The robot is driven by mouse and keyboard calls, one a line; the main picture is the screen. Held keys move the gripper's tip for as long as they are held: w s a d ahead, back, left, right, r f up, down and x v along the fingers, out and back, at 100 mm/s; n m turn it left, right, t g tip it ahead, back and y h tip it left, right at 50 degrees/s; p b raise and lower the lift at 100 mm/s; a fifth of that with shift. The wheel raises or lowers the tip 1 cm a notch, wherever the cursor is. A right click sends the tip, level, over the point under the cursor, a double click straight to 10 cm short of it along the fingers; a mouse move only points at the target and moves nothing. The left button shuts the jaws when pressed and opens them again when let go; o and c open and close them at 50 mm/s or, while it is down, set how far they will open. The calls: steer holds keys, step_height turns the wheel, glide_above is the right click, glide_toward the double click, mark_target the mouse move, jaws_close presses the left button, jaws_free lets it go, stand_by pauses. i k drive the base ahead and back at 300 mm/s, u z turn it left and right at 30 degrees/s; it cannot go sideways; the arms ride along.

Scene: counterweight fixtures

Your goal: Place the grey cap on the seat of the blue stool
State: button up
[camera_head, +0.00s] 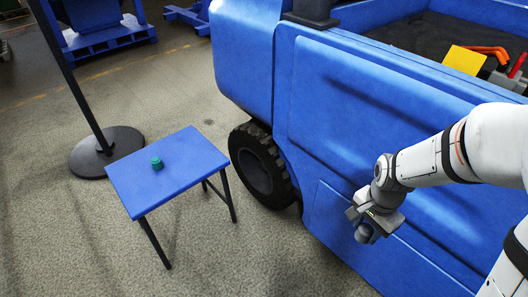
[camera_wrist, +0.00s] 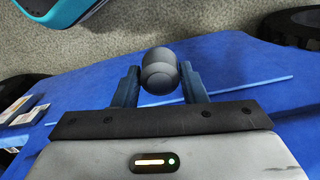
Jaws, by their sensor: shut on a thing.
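The blue stool (camera_head: 185,158) stands on the floor left of the vehicle, with dark legs. A small teal cap-like piece (camera_head: 157,164) stands near the middle of its seat. My gripper (camera_head: 372,218) is to the right of the stool, in front of the vehicle's blue side panel. It is shut on the grey cap (camera_wrist: 160,72), a dark grey rounded piece between the two fingers (camera_wrist: 159,84) in the wrist view. The cap also shows below the gripper in the head view (camera_head: 365,235). The cap is well apart from the stool.
A blue vehicle (camera_head: 330,80) with a black tyre (camera_head: 262,165) fills the space beside the stool. Its bed holds a yellow piece (camera_head: 464,60) and red-handled tools. A black post base (camera_head: 106,152) stands behind the stool. The floor in front is clear.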

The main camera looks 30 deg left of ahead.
mark_target(177, 164)
steer(key=u, duration=1.9)
steer(key=i, duration=1.7)
